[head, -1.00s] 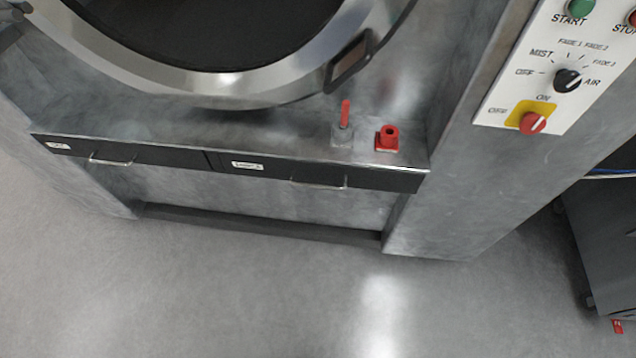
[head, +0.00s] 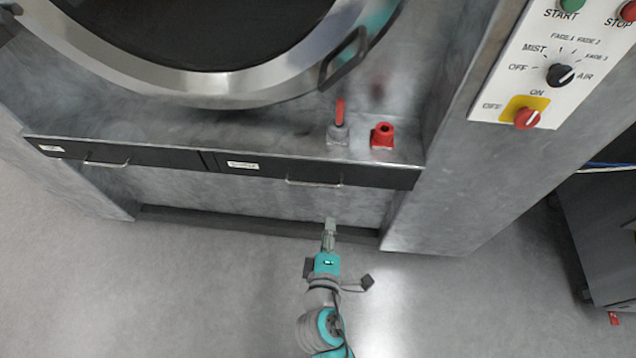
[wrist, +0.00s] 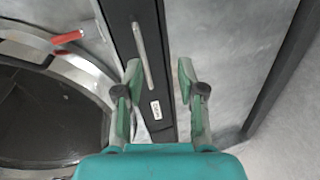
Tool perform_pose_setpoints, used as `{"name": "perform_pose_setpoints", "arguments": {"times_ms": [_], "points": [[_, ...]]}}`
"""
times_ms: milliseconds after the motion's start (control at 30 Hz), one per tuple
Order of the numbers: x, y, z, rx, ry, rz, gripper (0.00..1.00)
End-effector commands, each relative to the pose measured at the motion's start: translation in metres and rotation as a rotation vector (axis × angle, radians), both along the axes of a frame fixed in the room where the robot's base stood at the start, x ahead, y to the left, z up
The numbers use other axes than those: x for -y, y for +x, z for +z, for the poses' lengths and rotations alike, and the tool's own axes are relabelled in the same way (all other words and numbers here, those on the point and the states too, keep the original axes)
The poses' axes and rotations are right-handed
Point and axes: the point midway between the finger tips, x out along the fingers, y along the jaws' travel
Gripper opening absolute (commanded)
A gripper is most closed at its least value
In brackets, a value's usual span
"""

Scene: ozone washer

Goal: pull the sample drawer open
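Two black drawer fronts sit side by side under the washer's ledge, both flush as far as I see. The right drawer (head: 265,168) has a longer white label, too blurred to read surely, and a thin metal bar handle (head: 314,183). The left drawer (head: 130,154) has a shorter label and its own handle (head: 106,164). My gripper (head: 331,226) is below the right drawer's handle, apart from it. In the wrist view my gripper (wrist: 159,68) is open and empty. A drawer front, its handle (wrist: 143,58) and label (wrist: 155,110) show beyond the fingers, the handle nearer the left finger.
A red-handled valve (head: 339,125) and a red fitting (head: 382,135) stand on the ledge above the right drawer. The round door (head: 215,88) is above. A control panel (head: 545,70) is at right. A dark cabinet (head: 600,235) stands far right. The floor in front is clear.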

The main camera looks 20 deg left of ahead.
Motion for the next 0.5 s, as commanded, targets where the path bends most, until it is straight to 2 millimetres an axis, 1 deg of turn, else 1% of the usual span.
{"name": "perform_pose_setpoints", "arguments": {"times_ms": [33, 100, 200, 367, 500], "points": [[-0.017, 0.003, 0.008, 0.022, -0.021, 0.01, 0.39], [-0.033, 0.006, 0.016, 0.046, -0.051, 0.013, 0.39], [-0.046, 0.009, 0.023, 0.069, -0.078, 0.014, 0.39], [-0.053, 0.014, 0.026, 0.079, -0.09, 0.012, 0.39], [-0.057, 0.03, 0.023, 0.08, -0.089, 0.011, 0.39]]}}
